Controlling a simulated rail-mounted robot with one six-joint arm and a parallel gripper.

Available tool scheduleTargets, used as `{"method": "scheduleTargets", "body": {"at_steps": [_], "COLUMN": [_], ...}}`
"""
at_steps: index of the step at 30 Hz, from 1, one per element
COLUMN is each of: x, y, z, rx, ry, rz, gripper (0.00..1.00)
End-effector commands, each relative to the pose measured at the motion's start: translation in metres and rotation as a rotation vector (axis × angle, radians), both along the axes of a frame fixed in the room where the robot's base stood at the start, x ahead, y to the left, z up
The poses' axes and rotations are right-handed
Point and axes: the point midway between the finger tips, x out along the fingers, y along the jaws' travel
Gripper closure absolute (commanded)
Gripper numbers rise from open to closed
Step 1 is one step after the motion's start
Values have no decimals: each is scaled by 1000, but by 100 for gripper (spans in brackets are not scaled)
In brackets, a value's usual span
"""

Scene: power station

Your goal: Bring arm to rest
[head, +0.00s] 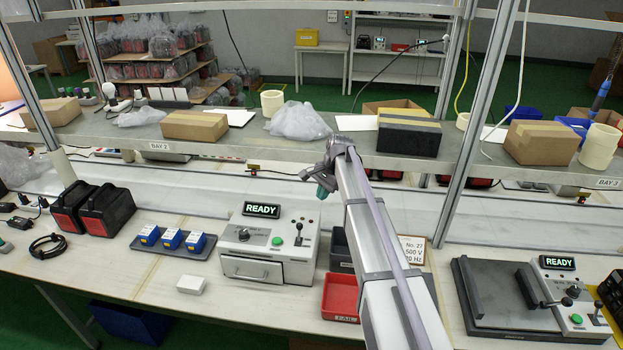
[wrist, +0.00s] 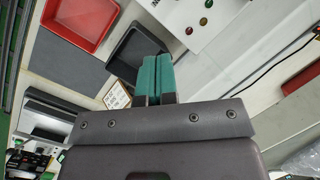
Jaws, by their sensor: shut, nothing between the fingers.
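My gripper (head: 323,189) is at the end of my arm, raised above the bench near its back, to the right of the white test unit with the READY display. In the wrist view its teal fingers (wrist: 153,76) are together with nothing between them. Below them in that view lie a black tray (wrist: 137,57) and a red tray (wrist: 82,22). The gripper touches nothing that I can see. My arm hides part of the bench and the trays in the head view.
The white test unit (head: 268,244) shows READY. A red FAIL tray (head: 340,297) sits by my arm. A second READY station (head: 530,296) is at right. A shelf (head: 240,138) with cardboard boxes runs behind.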

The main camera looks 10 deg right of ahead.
Motion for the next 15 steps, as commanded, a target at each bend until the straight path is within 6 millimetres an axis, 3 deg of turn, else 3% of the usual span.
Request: {"method": "scheduleTargets", "body": {"at_steps": [2, 5, 9, 12, 15], "x": [-8, -88, -217, -288, -328], "y": [-2, 3, 24, 35, 44], "z": [-1, -12, -45, -63, -75], "rx": [-20, -97, -199, -247, -268], "ry": [-29, -83, -113, -111, -105], "rz": [117, 411, 791, 954, 997], "gripper": [100, 100, 100, 100, 100]}}
